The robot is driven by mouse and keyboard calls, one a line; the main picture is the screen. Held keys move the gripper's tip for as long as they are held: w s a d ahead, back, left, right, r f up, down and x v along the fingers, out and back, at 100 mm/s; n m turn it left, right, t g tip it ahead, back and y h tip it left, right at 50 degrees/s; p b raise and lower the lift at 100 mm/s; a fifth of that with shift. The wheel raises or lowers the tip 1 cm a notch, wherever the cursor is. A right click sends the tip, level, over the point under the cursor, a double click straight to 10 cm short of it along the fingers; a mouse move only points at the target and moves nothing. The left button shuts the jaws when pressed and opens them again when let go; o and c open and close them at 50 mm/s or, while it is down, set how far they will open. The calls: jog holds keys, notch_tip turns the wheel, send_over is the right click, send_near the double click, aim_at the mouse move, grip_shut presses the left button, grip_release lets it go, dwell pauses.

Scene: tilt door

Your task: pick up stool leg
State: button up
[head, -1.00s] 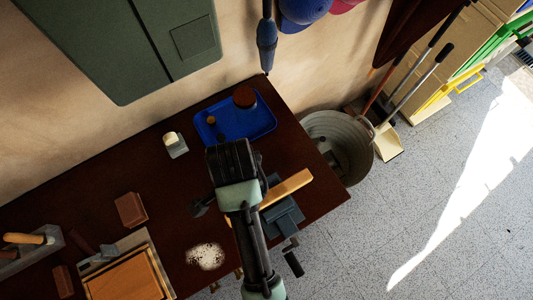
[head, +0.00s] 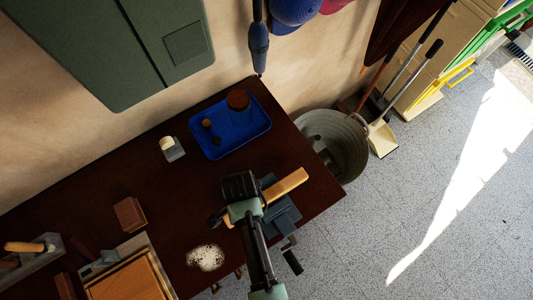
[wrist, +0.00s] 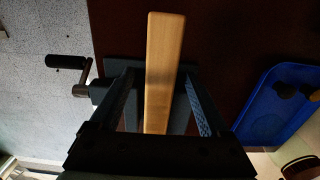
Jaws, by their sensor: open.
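The stool leg, a pale wooden bar (head: 288,184), lies across a blue-grey vise (head: 284,218) near the right end of the dark table. In the wrist view the leg (wrist: 163,60) runs up the middle of the picture, with the vise (wrist: 182,115) behind it. My gripper (head: 240,190) is over the left part of the leg, hiding some of it. In the wrist view my gripper (wrist: 158,80) is open, one finger on each side of the leg, with gaps showing on both sides. Whether the fingertips reach down to the leg's level I cannot tell.
The vise's crank handle (wrist: 68,62) sticks out beside it. A blue tray (head: 240,142) with small round items lies behind. A metal bin (head: 343,135) stands off the table's right end. A green cabinet (head: 150,45) hangs on the wall.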

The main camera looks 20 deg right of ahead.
jog(key=shift+c, duration=0.3)
grip_shut()
dwell(0.3)
